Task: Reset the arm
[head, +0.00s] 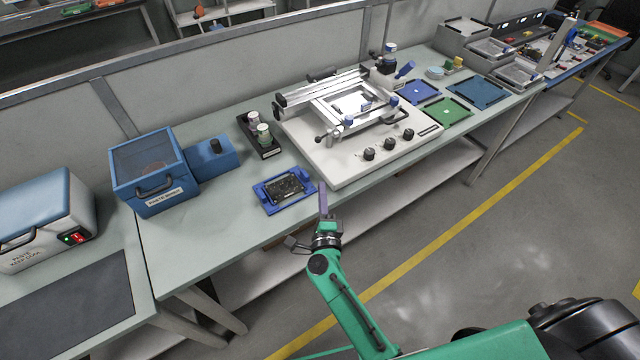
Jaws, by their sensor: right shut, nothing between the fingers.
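My right arm is green and comes in from the bottom right. Its gripper (323,200) is at the front edge of the bench, shut and empty, just right of a blue tray (261,196). A dark circuit board (287,187) lies in that tray. From this angle I cannot tell how high the gripper is above the bench edge. My left gripper is not in view.
A white printing machine (345,178) with black knobs stands right of the tray. A blue box (150,172) and a small black holder with jars (262,140) stand behind and left. Flat blue and green trays (449,112) lie at right. The floor in front is clear.

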